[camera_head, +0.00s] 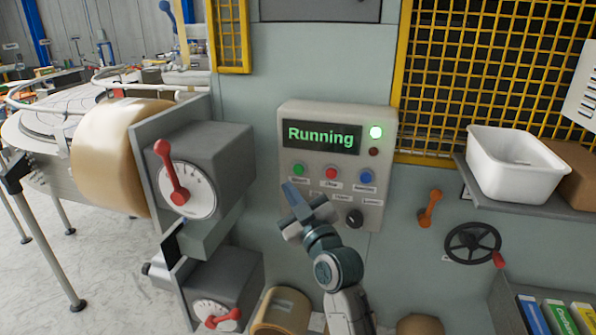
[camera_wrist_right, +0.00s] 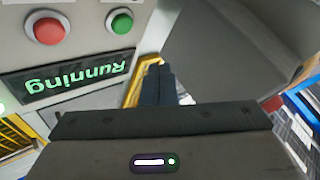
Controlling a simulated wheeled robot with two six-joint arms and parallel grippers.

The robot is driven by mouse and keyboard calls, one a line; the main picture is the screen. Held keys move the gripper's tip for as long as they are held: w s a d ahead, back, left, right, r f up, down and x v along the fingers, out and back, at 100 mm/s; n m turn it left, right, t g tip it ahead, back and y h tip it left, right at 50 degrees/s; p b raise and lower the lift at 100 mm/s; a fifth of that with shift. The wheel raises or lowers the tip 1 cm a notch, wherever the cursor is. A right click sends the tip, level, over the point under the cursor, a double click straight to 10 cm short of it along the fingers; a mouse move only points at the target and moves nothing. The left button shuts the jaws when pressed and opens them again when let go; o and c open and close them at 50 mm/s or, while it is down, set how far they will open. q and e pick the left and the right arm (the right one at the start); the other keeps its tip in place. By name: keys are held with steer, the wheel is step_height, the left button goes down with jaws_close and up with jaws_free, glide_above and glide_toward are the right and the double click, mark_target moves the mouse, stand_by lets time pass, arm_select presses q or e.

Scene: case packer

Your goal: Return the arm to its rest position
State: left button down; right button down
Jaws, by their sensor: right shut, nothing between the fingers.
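My right gripper (camera_head: 291,192) is shut and empty. It is in front of the control panel (camera_head: 338,110), at the panel's lower left, by the green button (camera_head: 298,170). I cannot tell whether its tips touch the panel. The panel's screen (camera_head: 321,137) reads "Running" and a green lamp (camera_head: 376,132) is lit. In the right wrist view the closed fingers (camera_wrist_right: 158,84) show beside the panel, which appears upside down with its green button (camera_wrist_right: 122,22) and red button (camera_wrist_right: 47,28). My left gripper is not in view.
Left of the panel are grey boxes with red levers (camera_head: 171,172) and a large tape roll (camera_head: 115,155). To the right are an orange handle (camera_head: 430,208), a black handwheel (camera_head: 473,243) and a shelf with a white bin (camera_head: 515,163). Another brown roll (camera_head: 281,312) is low down.

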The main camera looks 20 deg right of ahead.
stand_by(0.3)
